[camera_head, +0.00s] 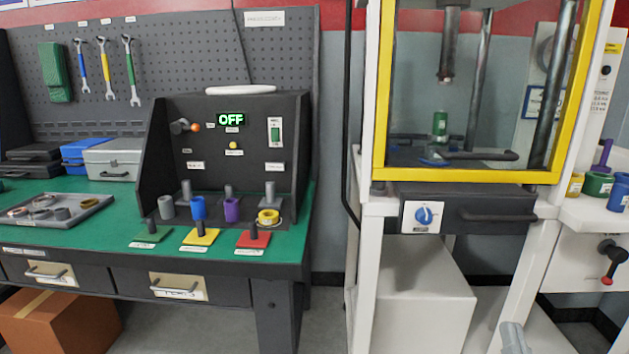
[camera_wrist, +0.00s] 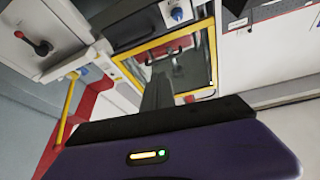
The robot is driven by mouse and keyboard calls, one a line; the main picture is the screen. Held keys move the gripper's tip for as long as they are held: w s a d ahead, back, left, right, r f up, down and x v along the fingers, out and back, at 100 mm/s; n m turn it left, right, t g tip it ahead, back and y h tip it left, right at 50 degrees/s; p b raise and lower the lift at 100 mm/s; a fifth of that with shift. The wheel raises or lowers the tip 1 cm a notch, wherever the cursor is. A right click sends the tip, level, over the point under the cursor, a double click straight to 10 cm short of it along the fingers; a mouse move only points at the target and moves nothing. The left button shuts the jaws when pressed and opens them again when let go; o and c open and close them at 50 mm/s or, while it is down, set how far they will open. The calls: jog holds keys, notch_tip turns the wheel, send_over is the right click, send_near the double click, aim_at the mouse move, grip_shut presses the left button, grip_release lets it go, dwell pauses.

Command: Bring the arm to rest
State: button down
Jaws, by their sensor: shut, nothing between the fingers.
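My gripper (camera_wrist: 157,88) shows in the wrist view as dark fingers close together, reaching up from the black bar and purple housing at the bottom. Nothing is seen between them. A small yellow and green light glows on the housing. Beyond the fingers is the yellow-framed press window (camera_wrist: 206,50), seen tilted. The fingers appear apart from it, but the distance is hard to judge. In the head view my gripper cannot be made out. A small grey piece at the bottom edge there may be part of my arm, but I cannot tell.
The yellow-framed press (camera_head: 380,100) stands right of the green-topped bench (camera_head: 105,255). The bench holds a test stand (camera_head: 295,150) reading OFF, coloured parts and a grey tray (camera_head: 85,222). A cardboard box (camera_head: 75,325) sits underneath. A white side counter (camera_head: 590,213) is at right.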

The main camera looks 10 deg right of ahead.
jog(key=s+a+f+n+g+y, duration=0.25)
jog(key=s+a+f, duration=0.25)
jog(key=s, duration=0.3)
jog(key=s+a+f+n+g+y, duration=0.15)
jog(key=s+a+f+y, duration=0.3)
jog(key=s, duration=0.45)
jog(key=s+a+f+n+g+y, duration=0.2)
jog(key=s+a+f+n, duration=0.1)
jog(key=s+a+f, duration=0.4)
notch_tip(320, 180, up, 22)
jog(key=s+d+p, duration=0.1)
jog(key=p, duration=2)
jog(key=shift+s+d, duration=0.15)
jog(key=shift+s, duration=0.1)
